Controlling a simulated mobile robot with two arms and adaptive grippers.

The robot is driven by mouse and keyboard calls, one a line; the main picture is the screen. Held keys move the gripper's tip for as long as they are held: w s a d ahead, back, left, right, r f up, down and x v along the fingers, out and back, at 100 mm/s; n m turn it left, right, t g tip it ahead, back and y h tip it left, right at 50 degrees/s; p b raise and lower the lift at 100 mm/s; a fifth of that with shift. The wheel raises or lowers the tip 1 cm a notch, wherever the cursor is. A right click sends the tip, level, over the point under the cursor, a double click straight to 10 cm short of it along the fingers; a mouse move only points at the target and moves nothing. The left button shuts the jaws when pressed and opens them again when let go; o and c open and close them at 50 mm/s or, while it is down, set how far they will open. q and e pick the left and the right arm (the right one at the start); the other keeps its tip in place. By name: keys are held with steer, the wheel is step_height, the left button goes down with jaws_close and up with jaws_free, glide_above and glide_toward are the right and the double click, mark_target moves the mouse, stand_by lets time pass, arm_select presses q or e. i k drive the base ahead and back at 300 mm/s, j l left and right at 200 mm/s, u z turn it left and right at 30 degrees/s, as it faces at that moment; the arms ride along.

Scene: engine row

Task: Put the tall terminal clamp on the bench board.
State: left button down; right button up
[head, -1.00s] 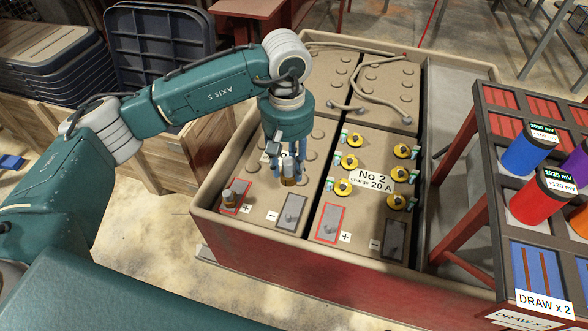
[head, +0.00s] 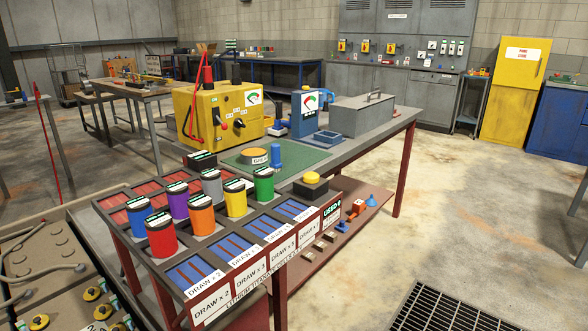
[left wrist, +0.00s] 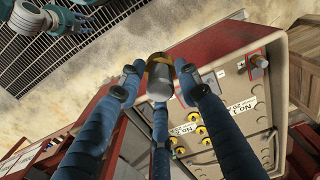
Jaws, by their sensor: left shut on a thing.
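In the left wrist view my left gripper (left wrist: 160,72) is shut on a terminal clamp (left wrist: 159,82), a grey cylinder with a brass-coloured band. It is held clear of the battery crate, with the crate and floor behind it. A second clamp (left wrist: 257,62) stands on a red-marked terminal of the No 1 battery. I cannot tell from this view which clamp is taller. Neither gripper shows in the head view.
A rack of coloured cylinders (head: 205,215) stands in front of the bench. A yellow machine (head: 207,118), a blue meter (head: 305,112) and a grey box (head: 362,115) stand on the bench. The battery crate (head: 35,225) is at lower left.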

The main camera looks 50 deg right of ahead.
mark_target(311, 153)
steer(key=k+z, duration=0.2)
steer(key=z, duration=0.2)
steer(key=k+l+z, duration=0.1)
steer(key=z, duration=0.3)
steer(key=k+l+z, duration=0.2)
steer(key=z, duration=0.2)
steer(key=i+l+z, duration=0.15)
steer(key=i+l, duration=0.2)
steer(key=i+l+z, duration=0.2)
steer(key=i, duration=0.35)
steer(key=i+l+z, duration=0.15)
steer(key=i+l, duration=0.2)
steer(key=i, duration=0.15)
